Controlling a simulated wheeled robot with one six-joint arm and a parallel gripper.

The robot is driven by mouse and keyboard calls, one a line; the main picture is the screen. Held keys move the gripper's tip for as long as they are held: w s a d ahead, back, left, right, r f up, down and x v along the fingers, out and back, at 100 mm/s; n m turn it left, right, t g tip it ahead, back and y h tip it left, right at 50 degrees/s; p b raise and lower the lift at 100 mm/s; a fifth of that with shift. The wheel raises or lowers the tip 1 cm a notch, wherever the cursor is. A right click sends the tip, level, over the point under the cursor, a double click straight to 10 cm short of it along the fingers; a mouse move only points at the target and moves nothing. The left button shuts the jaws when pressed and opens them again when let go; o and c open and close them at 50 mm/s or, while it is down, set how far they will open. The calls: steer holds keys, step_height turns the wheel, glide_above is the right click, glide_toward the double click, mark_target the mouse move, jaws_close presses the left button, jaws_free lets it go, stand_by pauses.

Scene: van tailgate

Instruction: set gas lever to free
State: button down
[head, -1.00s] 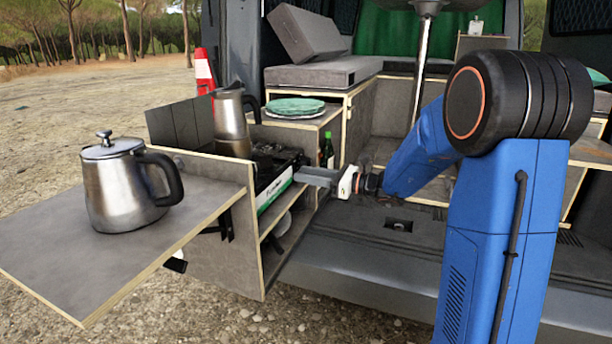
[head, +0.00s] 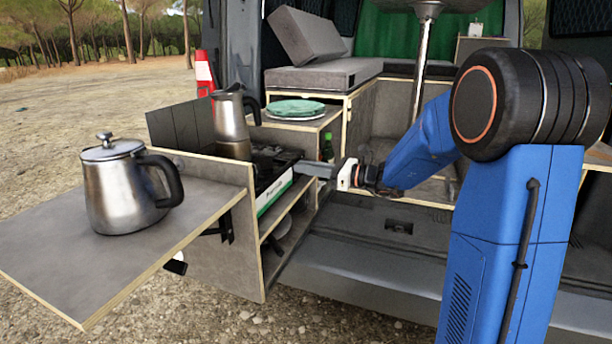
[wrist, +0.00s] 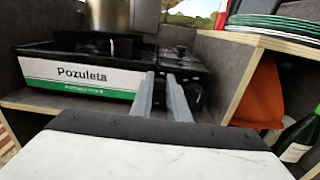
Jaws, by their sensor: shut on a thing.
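The camping stove (head: 272,190) sits on the cabinet shelf, its white and green front panel labelled "Pozuleta" in the wrist view (wrist: 85,76). My gripper (head: 303,168) reaches in from the right to the stove's right front end. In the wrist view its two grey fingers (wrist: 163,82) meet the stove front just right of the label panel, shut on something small. That is where the gas lever would be; the fingers hide it, so its position cannot be read. A dark round knob (wrist: 196,96) shows just right of the fingers.
A moka pot (head: 231,120) stands on the stove. A steel kettle (head: 122,190) stands on the fold-out side table (head: 60,245). Green plates (head: 295,107) lie on the cabinet top. A green bottle (wrist: 297,140) and an orange item (wrist: 260,95) are close right of my gripper.

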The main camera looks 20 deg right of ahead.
steer(key=c, duration=1.7)
jaws_free()
steer(key=shift+r, duration=0.2)
steer(key=shift+d+f, duration=0.1)
steer(key=v, duration=1.7)
steer(key=shift+s, duration=0.1)
